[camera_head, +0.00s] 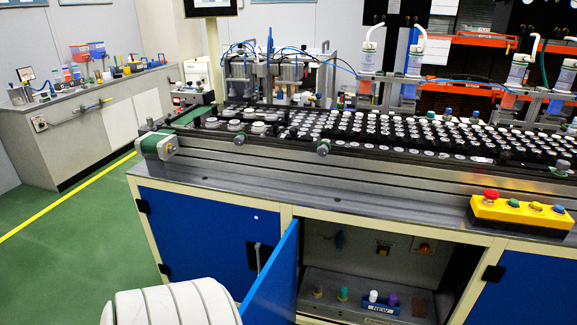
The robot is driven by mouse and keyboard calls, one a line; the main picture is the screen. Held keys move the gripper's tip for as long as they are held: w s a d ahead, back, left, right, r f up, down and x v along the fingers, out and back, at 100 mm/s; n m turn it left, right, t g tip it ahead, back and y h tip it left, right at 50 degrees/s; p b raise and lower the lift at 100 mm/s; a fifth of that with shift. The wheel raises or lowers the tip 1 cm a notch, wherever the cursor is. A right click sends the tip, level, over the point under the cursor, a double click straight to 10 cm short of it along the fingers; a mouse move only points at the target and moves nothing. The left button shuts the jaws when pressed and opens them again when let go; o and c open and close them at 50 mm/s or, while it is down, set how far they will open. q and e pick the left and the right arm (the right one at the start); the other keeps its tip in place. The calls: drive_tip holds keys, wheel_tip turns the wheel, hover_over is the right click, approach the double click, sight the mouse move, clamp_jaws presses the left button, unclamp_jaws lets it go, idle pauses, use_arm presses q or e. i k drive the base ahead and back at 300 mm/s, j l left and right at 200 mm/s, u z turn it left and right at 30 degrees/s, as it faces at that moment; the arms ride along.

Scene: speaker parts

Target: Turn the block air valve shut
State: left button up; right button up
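No valve is labelled in view, so I cannot tell for sure which is the block air valve. Neither of my grippers is in view. A white rounded link at the bottom left looks like part of my arm.
The blue cabinet door (273,272) stands open toward me. A yellow button box (521,212) sits on the table's right edge. Green floor (60,270) is free at the left.

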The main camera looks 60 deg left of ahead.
sight(339, 248)
drive_tip(key=i+u, duration=0.25)
drive_tip(key=u, duration=0.2)
drive_tip(key=i+u, duration=0.3)
drive_tip(key=u, duration=0.2)
drive_tip(key=i+l+u, duration=0.1)
drive_tip(key=i+u, duration=0.15)
drive_tip(key=u, duration=0.2)
drive_tip(key=i+l+u, duration=0.2)
drive_tip(key=u, duration=0.25)
